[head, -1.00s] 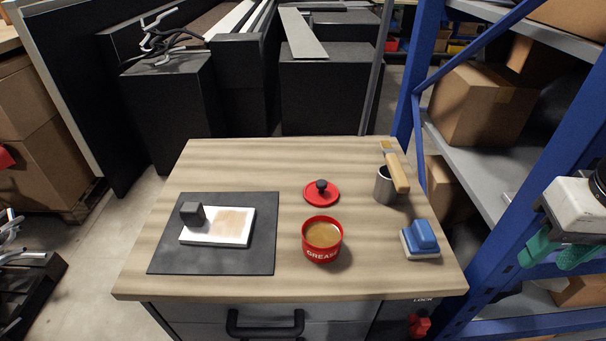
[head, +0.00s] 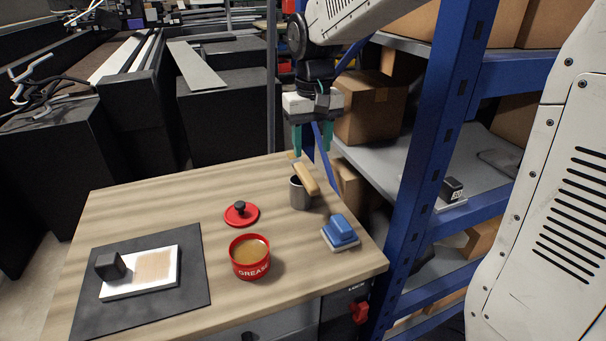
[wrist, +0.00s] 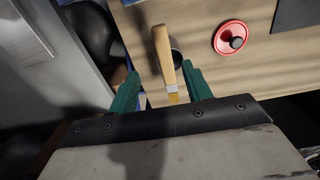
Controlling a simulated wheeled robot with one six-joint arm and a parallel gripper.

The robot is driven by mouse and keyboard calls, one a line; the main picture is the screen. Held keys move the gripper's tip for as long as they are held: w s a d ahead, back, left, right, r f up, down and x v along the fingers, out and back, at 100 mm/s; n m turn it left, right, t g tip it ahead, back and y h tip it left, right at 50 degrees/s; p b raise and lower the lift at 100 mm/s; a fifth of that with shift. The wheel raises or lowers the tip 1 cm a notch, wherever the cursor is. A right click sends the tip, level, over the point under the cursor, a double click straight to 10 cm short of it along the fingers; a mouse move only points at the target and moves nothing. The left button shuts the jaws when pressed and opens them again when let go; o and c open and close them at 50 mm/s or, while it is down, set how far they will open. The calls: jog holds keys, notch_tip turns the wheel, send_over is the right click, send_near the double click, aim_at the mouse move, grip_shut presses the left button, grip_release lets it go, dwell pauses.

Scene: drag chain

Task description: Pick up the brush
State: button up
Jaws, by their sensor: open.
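The brush has a wooden handle (head: 306,178) and leans in a metal cup (head: 298,195) at the right back of the workbench, its handle over the rim. In the wrist view the brush handle (wrist: 163,52) runs up and down the picture, and its yellowish end points toward my gripper. My gripper (head: 312,148) has green fingers, open and empty, and hangs above the brush and cup. In the wrist view the fingers of my gripper (wrist: 157,90) stand on either side of the brush, apart from the handle.
A red grease tin (head: 250,260), its red lid (head: 241,214) and a blue-handled block (head: 341,232) stand on the bench (head: 190,205). A dark mat (head: 190,290) with a white plate (head: 168,268) lies at left. A blue shelf rack (head: 440,130) borders the bench at right.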

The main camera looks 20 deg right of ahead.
aim_at(306, 175)
jog(key=shift+w+a+f, duration=0.1)
jog(key=shift+w+f, duration=0.25)
jog(key=shift+w, duration=0.25)
jog(key=shift+w+f, duration=0.15)
jog(key=shift+f, duration=0.2)
jog(key=f, duration=0.7)
jog(key=shift+w+a+f, duration=0.1)
jog(key=shift+w+a, duration=0.05)
jog(key=shift+a, duration=0.05)
grip_shut()
